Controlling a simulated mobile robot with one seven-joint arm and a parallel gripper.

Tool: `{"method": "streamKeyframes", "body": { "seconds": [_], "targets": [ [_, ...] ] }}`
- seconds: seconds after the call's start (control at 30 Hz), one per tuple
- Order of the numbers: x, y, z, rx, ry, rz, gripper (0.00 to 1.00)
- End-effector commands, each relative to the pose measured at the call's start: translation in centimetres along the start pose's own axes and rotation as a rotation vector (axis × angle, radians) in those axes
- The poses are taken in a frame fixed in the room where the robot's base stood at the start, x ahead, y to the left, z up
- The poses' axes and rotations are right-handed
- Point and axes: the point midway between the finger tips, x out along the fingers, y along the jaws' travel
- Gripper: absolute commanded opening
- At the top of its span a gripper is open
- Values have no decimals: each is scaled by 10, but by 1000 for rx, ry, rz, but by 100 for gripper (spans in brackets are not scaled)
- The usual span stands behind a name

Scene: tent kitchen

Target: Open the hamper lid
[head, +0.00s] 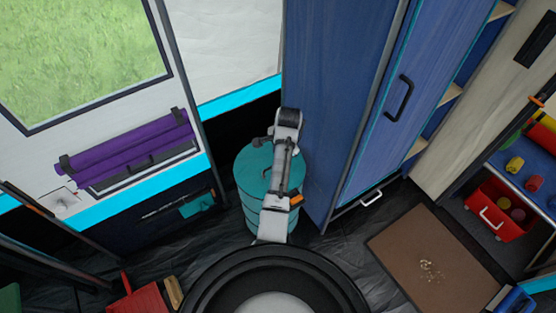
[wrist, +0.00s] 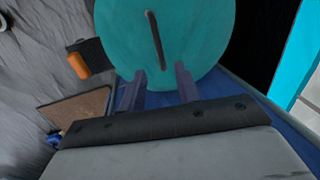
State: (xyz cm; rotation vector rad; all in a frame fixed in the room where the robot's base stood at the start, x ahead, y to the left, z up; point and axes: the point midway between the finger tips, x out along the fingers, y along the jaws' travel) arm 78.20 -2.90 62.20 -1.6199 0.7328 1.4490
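The hamper (head: 251,217) is a teal round drum on the floor beside the blue cabinet. Its teal lid (head: 248,165) lies flat and closed on top; part of it is hidden behind my arm. In the wrist view the lid (wrist: 205,40) fills the top middle, with a dark narrow slot or handle (wrist: 155,40) across its centre. My gripper (wrist: 158,84) is open and empty. Its two fingers point toward the lid, either side of the handle's line in the picture. I cannot tell whether they touch the lid. In the head view my arm hides the fingers.
A tall blue cabinet (head: 330,100) stands close on the hamper's right. The tent wall with a purple roll (head: 125,155) is to the left. A brown mat (head: 400,250) with crumbs lies at right, near a red bin (head: 490,225). A red object (head: 140,303) lies at bottom left.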

Motion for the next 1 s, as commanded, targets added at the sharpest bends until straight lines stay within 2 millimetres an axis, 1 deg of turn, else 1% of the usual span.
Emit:
{"method": "streamKeyframes", "body": {
  "seconds": [0.03, 0.1, 0.2, 0.3, 0.47, 0.7, 0.73, 0.97, 1.0],
  "targets": [
    [11, 1, 1, 0, -3, 4, 33],
    [24, 1, 1, 0, -2, 3, 33],
    [40, 0, 0, -1, -1, 2, 33],
    [50, 0, 0, -1, 0, 1, 33],
    [58, 0, 0, -1, 1, -1, 33],
    [59, 0, 0, -1, 1, -1, 33],
    [59, 0, 0, -1, 1, -1, 31],
    [59, 0, 0, -1, 1, -1, 1],
    [59, 0, 0, -1, 1, -1, 0]
  ]
}}
